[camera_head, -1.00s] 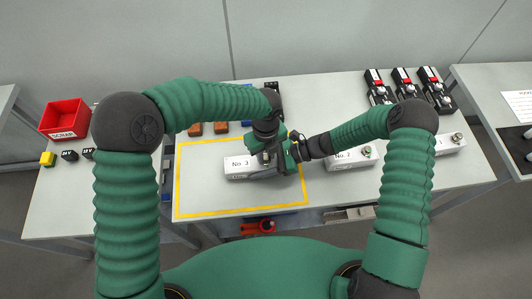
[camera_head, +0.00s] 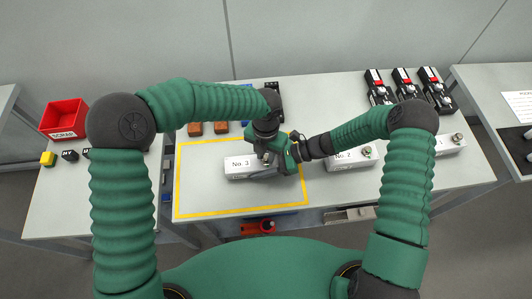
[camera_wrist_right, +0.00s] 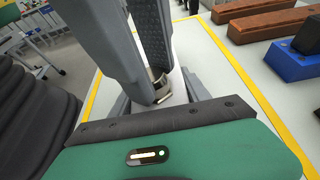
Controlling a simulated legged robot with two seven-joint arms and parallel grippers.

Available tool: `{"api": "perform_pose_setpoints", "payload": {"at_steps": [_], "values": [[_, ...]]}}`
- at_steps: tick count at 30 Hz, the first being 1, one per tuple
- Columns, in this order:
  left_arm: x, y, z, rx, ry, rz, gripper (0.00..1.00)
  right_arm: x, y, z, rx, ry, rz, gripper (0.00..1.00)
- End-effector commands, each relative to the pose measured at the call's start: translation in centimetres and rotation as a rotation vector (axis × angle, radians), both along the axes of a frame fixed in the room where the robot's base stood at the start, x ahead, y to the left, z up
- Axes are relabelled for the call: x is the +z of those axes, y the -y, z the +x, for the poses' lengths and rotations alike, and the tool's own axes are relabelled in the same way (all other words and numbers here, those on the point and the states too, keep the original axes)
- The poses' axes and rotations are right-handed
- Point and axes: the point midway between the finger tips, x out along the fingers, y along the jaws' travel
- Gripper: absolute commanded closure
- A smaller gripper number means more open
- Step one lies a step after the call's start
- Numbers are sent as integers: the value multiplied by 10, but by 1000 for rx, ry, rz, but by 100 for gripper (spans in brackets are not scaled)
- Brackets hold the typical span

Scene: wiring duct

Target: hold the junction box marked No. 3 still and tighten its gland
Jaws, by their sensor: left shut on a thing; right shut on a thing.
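The white junction box marked No. 3 (camera_head: 238,168) sits inside the yellow outline on the table. My right gripper (camera_head: 266,170) reaches in from the right, with its fingers shut along the box's sides. In the right wrist view the box (camera_wrist_right: 179,88) shows as a white strip between them. My left gripper (camera_head: 265,153) comes down from above over the box's right end. In the wrist view its grey fingers are shut around the brass-coloured gland (camera_wrist_right: 160,88), which they partly hide. How tight the gland is cannot be told.
The box marked No. 2 (camera_head: 345,163) stands close on the right, with another white box (camera_head: 449,146) beyond. Brown blocks (camera_head: 208,128) and black devices with red parts (camera_head: 403,88) are at the back. A red scrap bin (camera_head: 64,118) is far left. The outline's left part is clear.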

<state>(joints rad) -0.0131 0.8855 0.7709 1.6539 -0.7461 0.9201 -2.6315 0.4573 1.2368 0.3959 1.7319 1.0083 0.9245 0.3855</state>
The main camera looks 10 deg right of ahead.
Motion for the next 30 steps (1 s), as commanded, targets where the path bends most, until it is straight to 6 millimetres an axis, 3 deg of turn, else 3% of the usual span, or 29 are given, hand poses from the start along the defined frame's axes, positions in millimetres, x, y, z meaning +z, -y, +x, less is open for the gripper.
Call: {"api": "perform_pose_setpoints", "payload": {"at_steps": [18, 30], "values": [[-2, 2, -2, -512, -10, -5, 100, -4, 1, -3, 4, -5, -7, 97], [-1, 1, -1, -623, -5, -6, 100, -3, 0, -1, 1, -3, -5, 97]]}}
